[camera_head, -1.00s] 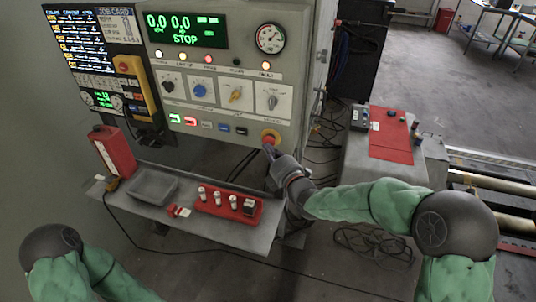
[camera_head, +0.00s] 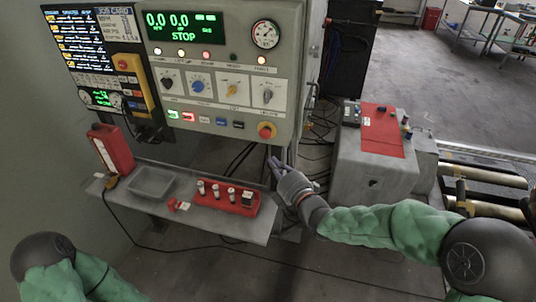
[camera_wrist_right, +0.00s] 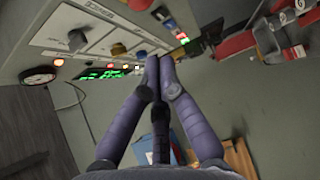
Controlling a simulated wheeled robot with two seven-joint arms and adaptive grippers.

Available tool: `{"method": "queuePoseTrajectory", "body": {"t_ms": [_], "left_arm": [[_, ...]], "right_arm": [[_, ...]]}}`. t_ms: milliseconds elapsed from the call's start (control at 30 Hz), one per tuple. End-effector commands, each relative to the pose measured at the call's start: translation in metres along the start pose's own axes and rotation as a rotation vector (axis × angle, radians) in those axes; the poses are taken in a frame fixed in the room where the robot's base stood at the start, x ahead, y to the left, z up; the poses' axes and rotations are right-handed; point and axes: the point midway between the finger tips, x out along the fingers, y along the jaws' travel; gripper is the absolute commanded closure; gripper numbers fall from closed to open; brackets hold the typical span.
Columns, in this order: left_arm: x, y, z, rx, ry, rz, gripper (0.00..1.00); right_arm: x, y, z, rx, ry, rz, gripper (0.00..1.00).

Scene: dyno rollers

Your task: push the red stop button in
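I cannot pick out the stop button for sure in that view. My left gripper is out of view; only part of my left arm shows at the lower left.
A shelf (camera_head: 230,228) under the panel holds a grey bin (camera_head: 152,182) and a red tray (camera_head: 213,204) with several small parts. A grey cabinet with a red top (camera_head: 382,135) stands right of the panel.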

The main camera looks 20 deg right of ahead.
Motion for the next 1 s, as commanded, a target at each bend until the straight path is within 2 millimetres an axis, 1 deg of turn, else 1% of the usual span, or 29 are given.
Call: {"method": "queuePoseTrajectory", "body": {"t_ms": [33,100,233,800,867,933,1000], "left_arm": [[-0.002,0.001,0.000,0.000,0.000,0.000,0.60],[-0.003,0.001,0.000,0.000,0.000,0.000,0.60],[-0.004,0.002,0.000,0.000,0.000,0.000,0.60],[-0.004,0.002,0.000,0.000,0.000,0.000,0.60],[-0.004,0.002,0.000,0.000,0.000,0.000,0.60],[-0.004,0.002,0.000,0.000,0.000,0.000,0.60],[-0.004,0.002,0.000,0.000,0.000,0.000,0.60]], "right_arm": [[-0.007,0.001,0.001,0.000,-0.001,0.000,1.00],[-0.015,0.001,0.000,0.000,-0.001,-0.001,1.00],[-0.023,-0.001,0.000,0.000,0.001,-0.001,1.00],[-0.025,-0.001,-0.001,0.002,0.001,-0.002,1.00],[-0.024,-0.005,-0.001,0.016,0.002,-0.012,1.00],[-0.022,-0.015,-0.002,0.058,0.000,-0.039,1.00],[-0.020,-0.032,-0.004,0.131,-0.003,-0.087,1.00]]}}
